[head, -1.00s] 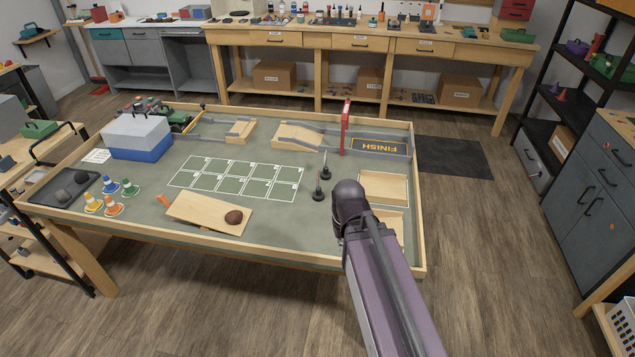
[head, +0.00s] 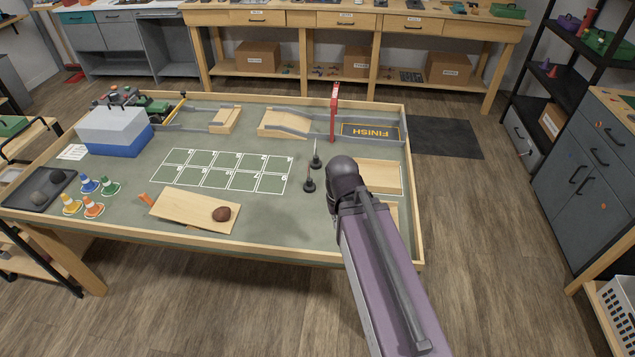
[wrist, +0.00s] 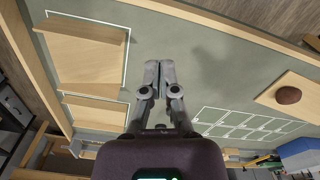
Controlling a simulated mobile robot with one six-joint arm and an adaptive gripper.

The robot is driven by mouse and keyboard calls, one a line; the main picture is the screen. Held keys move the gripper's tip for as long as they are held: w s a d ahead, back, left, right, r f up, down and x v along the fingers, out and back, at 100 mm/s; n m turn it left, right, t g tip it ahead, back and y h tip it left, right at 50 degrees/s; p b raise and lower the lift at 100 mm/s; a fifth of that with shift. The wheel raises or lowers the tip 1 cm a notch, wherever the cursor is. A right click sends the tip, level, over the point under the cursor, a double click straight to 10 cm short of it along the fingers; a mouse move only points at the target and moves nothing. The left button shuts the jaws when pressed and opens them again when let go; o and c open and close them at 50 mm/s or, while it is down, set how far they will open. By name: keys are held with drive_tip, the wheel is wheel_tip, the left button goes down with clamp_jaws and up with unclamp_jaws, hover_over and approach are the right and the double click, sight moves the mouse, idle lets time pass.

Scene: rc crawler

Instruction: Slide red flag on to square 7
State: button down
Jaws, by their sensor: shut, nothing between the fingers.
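A numbered grid of white-outlined green squares (head: 222,171) lies on the table mat, and part of it shows in the wrist view (wrist: 240,124). Its digits are too small to read surely, so I cannot pick out square 7. Two thin poles on black round bases stand upright right of the grid. The front pole (head: 309,185) looks reddish; the back pole (head: 316,161) looks pale. No flag cloth is clear on either. My gripper (wrist: 159,66) is shut and empty above the mat in the wrist view. In the head view my arm hides it.
A red post (head: 334,112) stands by the FINISH mat (head: 370,131). A wooden board (head: 180,208) bearing a brown rock (head: 221,214) lies in front of the grid. Several cones (head: 93,207) and a blue-white box (head: 113,130) stand left. Wooden trays (wrist: 82,54) lie near my gripper.

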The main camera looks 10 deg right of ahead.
sight(313, 186)
drive_tip(key=w+d+f+m+t+y+b, duration=0.1)
drive_tip(key=w+d+f+m+y+b, duration=0.1)
drive_tip(key=w+m, duration=0.5)
drive_tip(key=w+d+f+m+t+y+b, duration=0.1)
drive_tip(key=w+d+f+m+y+b, duration=0.1)
drive_tip(key=w+d+m+b, duration=0.3)
drive_tip(key=w+d+f+m+t+y+b, duration=0.1)
drive_tip(key=w+d+m+y+b, duration=0.3)
drive_tip(key=w+m, duration=0.6)
drive_tip(key=w+f, duration=0.1)
drive_tip(key=w, duration=0.2)
drive_tip(key=shift+w+a+f+b, duration=0.1)
drive_tip(key=shift+w+f+b, duration=0.05)
drive_tip(key=shift+b, duration=0.2)
drive_tip(key=b+x, duration=0.7)
drive_tip(key=x, duration=0.3)
drive_tip(key=shift+a, duration=0.15)
drive_tip(key=shift+w+a+r, duration=0.15)
drive_tip(key=shift+w+a, duration=0.05)
drive_tip(key=shift+a, duration=0.35)
drive_tip(key=shift+w+a+r, duration=0.1)
drive_tip(key=shift+w+a, duration=0.1)
drive_tip(key=shift+a, duration=0.3)
drive_tip(key=shift+w+a, duration=0.25)
drive_tip(key=shift+a, duration=0.45)
